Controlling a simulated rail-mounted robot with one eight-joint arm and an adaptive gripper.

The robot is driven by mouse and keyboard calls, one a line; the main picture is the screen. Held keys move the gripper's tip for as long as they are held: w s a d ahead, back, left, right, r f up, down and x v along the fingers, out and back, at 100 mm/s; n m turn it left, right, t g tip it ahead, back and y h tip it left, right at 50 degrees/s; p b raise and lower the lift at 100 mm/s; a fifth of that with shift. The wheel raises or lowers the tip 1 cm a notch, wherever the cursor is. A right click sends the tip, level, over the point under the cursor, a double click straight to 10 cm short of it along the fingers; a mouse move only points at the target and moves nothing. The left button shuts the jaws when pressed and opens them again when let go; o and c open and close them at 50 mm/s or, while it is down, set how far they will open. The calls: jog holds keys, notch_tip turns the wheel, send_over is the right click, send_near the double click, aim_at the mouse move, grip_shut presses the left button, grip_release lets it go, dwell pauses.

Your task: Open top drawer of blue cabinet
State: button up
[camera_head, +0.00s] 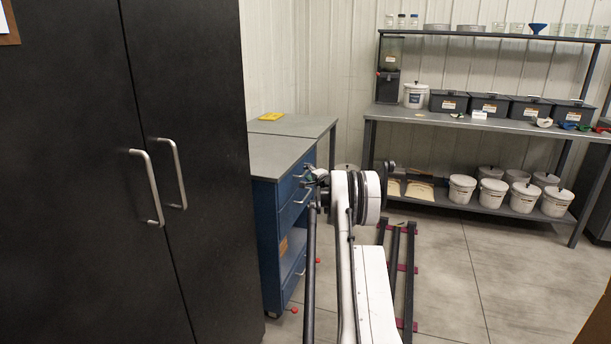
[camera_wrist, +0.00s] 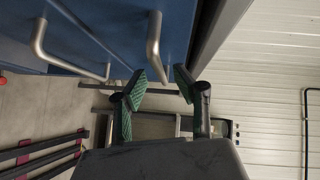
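The blue cabinet (camera_head: 267,225) stands left of centre in the head view, beside the tall black cabinet. Its drawer fronts face right, and the top drawer (camera_head: 287,187) looks closed. In the wrist view, the top drawer's metal bar handle (camera_wrist: 154,45) lies nearest the grey worktop edge (camera_wrist: 218,35). A second drawer handle (camera_wrist: 62,52) is to its left. My gripper (camera_head: 312,178) is at the height of the upper drawers. In the wrist view my gripper (camera_wrist: 160,79) is open, its green pads apart. The top handle's near end appears between the fingertips; contact cannot be told.
The tall black cabinet (camera_head: 80,180) fills the left. A grey table (camera_head: 300,124) with a yellow item (camera_head: 271,116) stands behind the blue cabinet. A shelf bench (camera_head: 440,119) with bins and buckets is at the back right. The floor (camera_head: 455,270) at right is clear.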

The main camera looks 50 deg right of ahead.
aim_at(306, 172)
jog(key=shift+x, duration=1.55)
grip_shut()
